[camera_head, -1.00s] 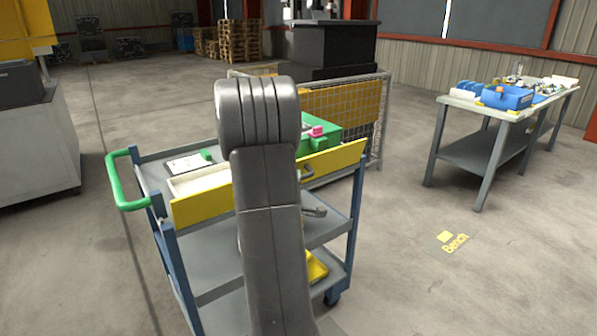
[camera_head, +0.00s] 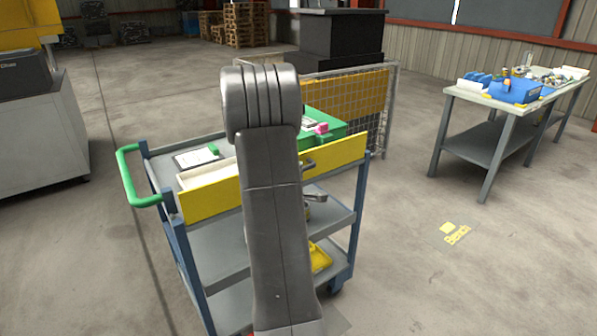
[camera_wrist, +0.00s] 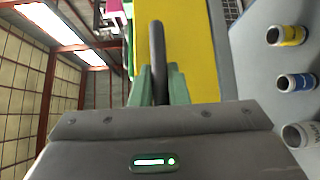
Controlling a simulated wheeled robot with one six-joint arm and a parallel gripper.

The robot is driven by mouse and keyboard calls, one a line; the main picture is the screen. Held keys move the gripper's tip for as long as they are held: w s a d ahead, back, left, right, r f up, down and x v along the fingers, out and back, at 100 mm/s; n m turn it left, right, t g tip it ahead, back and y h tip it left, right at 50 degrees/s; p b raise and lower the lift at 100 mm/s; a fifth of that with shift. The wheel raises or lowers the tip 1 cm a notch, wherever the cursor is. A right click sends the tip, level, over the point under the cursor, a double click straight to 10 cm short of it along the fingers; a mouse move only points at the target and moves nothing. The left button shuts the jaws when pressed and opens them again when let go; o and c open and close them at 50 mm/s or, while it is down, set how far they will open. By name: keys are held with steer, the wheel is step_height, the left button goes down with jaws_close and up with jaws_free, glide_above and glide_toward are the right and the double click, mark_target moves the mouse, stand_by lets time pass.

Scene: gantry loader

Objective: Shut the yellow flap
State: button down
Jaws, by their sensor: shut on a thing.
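The yellow flap (camera_head: 340,160) runs along the near side of the trolley's top, its broad face towards me, and looks close to upright. My arm covers its middle. A dark handle (camera_head: 308,163) shows on it just right of my arm. In the wrist view the yellow flap (camera_wrist: 195,50) fills the upper middle, with the dark handle bar (camera_wrist: 158,45) in front of it. My gripper (camera_wrist: 161,82) has its green fingers shut on this bar. In the head view my fingers are hidden behind my arm.
The trolley (camera_head: 215,250) has a green push handle (camera_head: 128,178), a white tray and a green box (camera_head: 335,132) on top. A mesh fence (camera_head: 345,95) stands behind it. A bench (camera_head: 505,105) stands at right. Several cans (camera_wrist: 287,35) show in the wrist view. Floor at right is clear.

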steer(key=c, duration=1.4)
jaws_free()
steer(key=shift+w+r, duration=0.1)
steer(key=s+a, duration=0.2)
steer(key=s, duration=1.1)
steer(key=shift+s+a+r+b, duration=0.15)
steer(key=shift+s+r+b, duration=0.2)
steer(key=shift+r+b, duration=0.05)
steer(key=shift+w, duration=0.15)
steer(key=w, duration=0.4)
steer(key=w+d, duration=0.1)
steer(key=w, duration=0.4)
steer(key=w+d+f, duration=0.1)
steer(key=w, duration=0.3)
steer(key=shift+w+d+p, duration=0.15)
steer(key=shift+w+p, duration=0.1)
steer(key=shift+p, duration=0.15)
steer(key=shift+s, duration=0.1)
